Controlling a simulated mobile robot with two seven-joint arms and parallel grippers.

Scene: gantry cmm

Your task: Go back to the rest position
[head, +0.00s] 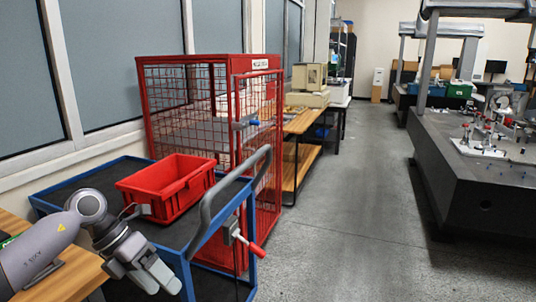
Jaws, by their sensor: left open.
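My left gripper (158,277) shows at the lower left in the head view, at the end of my grey arm. Its fingers point down and to the right, in front of the blue cart (184,268), and nothing shows between them. A red crate (168,187) stands on the cart's dark top, above and to the right of the gripper and apart from it. My right gripper is not in view.
A red mesh cage (211,95) stands behind the cart. The cart's grey handle (207,212) sticks out to the right. A wooden table (72,272) is at lower left. A dark granite machine base (470,180) stands right. The grey floor (345,190) between is clear.

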